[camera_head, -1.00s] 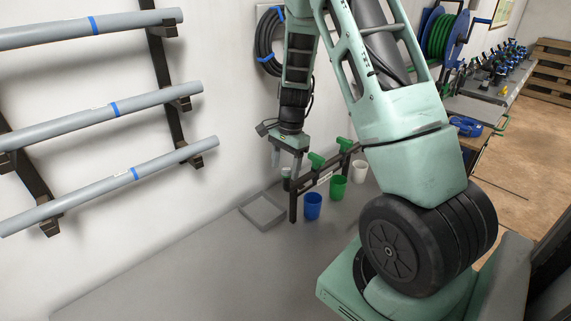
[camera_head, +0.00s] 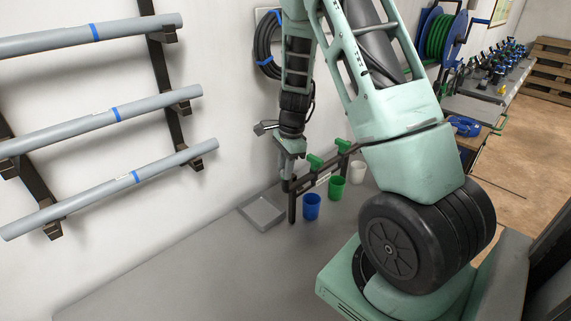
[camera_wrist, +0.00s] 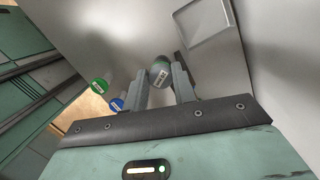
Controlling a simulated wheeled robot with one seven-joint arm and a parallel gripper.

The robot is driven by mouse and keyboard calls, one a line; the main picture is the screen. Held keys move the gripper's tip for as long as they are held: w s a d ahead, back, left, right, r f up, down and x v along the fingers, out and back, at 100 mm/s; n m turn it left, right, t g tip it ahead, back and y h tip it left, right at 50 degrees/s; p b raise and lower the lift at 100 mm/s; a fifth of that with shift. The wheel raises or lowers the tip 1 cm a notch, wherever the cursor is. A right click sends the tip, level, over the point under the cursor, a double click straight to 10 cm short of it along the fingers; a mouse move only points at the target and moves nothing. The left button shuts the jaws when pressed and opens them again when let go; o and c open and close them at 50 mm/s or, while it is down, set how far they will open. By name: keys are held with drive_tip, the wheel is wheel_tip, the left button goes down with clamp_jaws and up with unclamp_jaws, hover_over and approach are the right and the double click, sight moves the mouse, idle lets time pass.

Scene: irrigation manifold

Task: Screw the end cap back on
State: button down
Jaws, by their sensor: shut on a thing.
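My gripper (camera_head: 288,178) is at the left end of the dark manifold pipe (camera_head: 323,180) in the head view, pointing down. In the wrist view its two fingers (camera_wrist: 161,75) are shut on a round grey end cap (camera_wrist: 159,73) with a pale label on its face. In the head view the cap is mostly hidden by the fingers. The cap is at the pipe's left end, but I cannot tell whether its thread is engaged. The manifold carries green valve handles (camera_head: 315,161) to the right of my gripper.
Blue (camera_head: 311,206), green (camera_head: 337,188) and white (camera_head: 358,172) cups stand by the manifold. A shallow grey tray (camera_head: 262,226) lies just left of it. Grey pipes (camera_head: 110,112) hang on the wall rack. The front of the bench is clear.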

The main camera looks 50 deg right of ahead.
drive_tip(key=shift+w+r+m, duration=0.1)
drive_tip(key=shift+w+m, duration=0.2)
drive_tip(key=shift+m, duration=0.1)
drive_tip(key=m+p, duration=0.1)
drive_tip(key=m, duration=0.1)
drive_tip(key=shift+r+m+t, duration=0.15)
drive_tip(key=shift+m+t, duration=0.15)
drive_tip(key=shift+m+h+p, duration=0.4)
drive_tip(key=shift+m+p, duration=0.1)
drive_tip(key=shift+m, duration=0.5)
